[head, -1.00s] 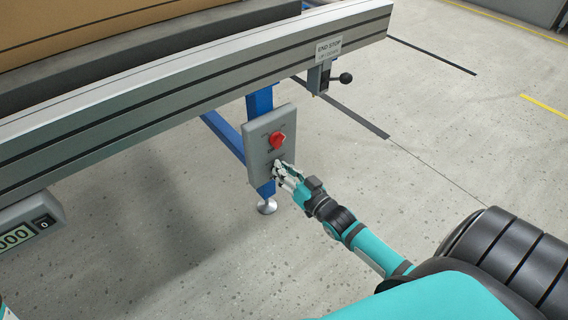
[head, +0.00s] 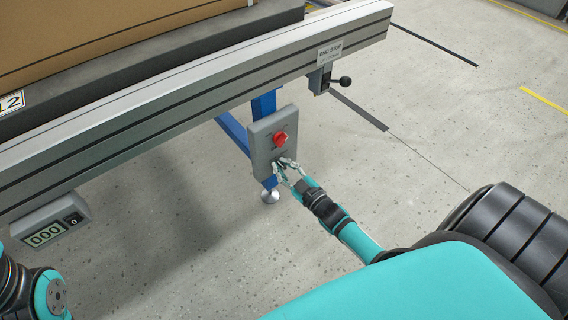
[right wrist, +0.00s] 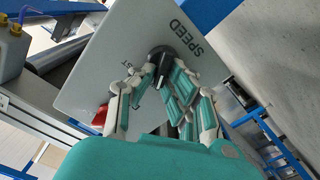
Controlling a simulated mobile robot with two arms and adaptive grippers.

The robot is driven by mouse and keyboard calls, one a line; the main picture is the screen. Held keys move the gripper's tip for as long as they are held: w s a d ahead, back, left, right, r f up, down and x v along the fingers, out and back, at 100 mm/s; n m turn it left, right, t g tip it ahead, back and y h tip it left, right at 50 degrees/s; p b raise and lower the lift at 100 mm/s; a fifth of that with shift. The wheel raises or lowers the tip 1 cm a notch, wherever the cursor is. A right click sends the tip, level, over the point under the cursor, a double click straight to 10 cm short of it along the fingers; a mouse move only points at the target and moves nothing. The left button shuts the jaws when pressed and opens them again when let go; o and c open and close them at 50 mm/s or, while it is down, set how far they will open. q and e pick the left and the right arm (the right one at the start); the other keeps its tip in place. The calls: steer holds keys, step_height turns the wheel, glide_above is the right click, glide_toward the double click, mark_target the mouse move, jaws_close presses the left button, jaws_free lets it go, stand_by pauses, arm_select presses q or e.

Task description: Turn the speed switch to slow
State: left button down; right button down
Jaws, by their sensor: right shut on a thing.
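The speed switch is a black knob (right wrist: 162,54) on a grey panel (right wrist: 108,62) marked SPEED, seen in the right wrist view. Part of a word ending in "ST" shows beside it; the rest is hidden by a finger. My right gripper (right wrist: 161,72) is shut on the knob. In the head view the right gripper (head: 284,164) is at the lower part of the grey control panel (head: 260,139), below a red knob (head: 280,139); its fingers hide the speed switch there. The knob's exact setting cannot be told. My left gripper is out of view.
The panel hangs on a blue leg (head: 264,103) under a metal conveyor rail (head: 190,92) carrying a large brown box (head: 110,35). An end stop lever (head: 344,82) is at the rail's right end. The floor to the right is clear.

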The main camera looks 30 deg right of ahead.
steer(key=shift+n, duration=0.4)
steer(key=c, duration=1.4)
jaws_free()
steer(key=s, duration=0.8)
steer(key=s+d, duration=0.1)
steer(key=s, duration=0.3)
steer(key=shift+a, duration=0.1)
